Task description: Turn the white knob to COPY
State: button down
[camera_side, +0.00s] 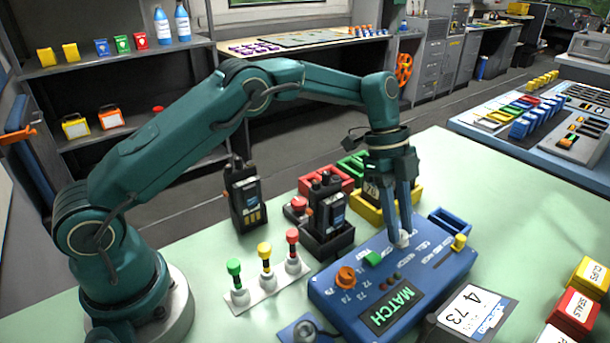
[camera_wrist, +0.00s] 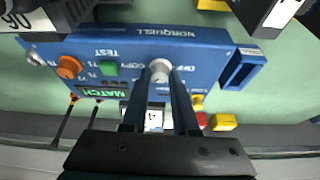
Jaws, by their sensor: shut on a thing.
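A blue console (camera_side: 350,310) stands on the pale green table, with a white knob (camera_side: 403,240) on its upper part. In the wrist view the white knob (camera_wrist: 160,67) sits between my fingertips, with the COPY lettering (camera_wrist: 131,67) beside it on the left. My gripper (camera_side: 402,232) points down and is shut on the knob; it also shows in the wrist view (camera_wrist: 160,80). My fingers partly hide the knob, and I cannot tell which way its mark points. The console's display (camera_side: 392,308) reads MATCH in green.
An orange knob (camera_side: 346,277) and a green button (camera_side: 374,258) are on the same console, left of the white knob. A yellow lever (camera_side: 459,242) is to the right. Radios (camera_side: 326,208) stand close behind.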

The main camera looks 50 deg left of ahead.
jog(key=shift+m+g, duration=0.5)
jog(key=shift+m, duration=0.8)
jog(key=c, duration=0.7)
grip_release()
jog(key=shift+w, duration=0.1)
jog(key=shift+n, duration=0.5)
